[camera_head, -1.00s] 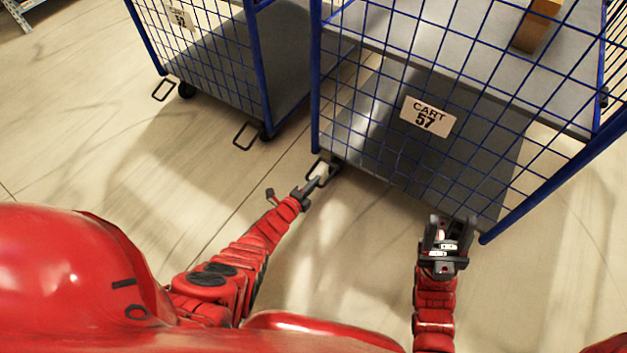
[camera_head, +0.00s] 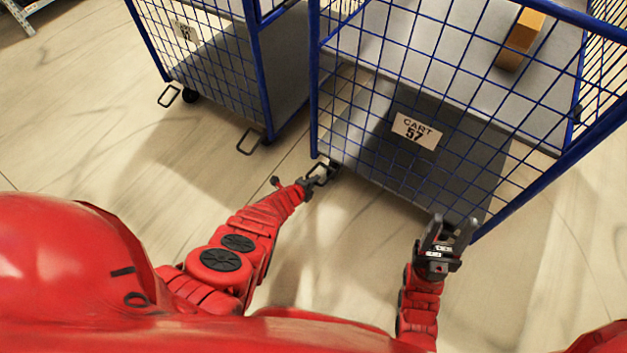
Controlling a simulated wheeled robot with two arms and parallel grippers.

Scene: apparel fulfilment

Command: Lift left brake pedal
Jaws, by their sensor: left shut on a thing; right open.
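The fingers and part of the loop overlap, so the exact grip is hard to see. My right gripper (camera_head: 456,229) is open and empty, close to the cart's lower right edge. The right brake pedal is not visible; the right gripper covers that area.
A brown box (camera_head: 520,40) sits on the cart 57 shelf. Pale floor is clear at the left and lower right.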

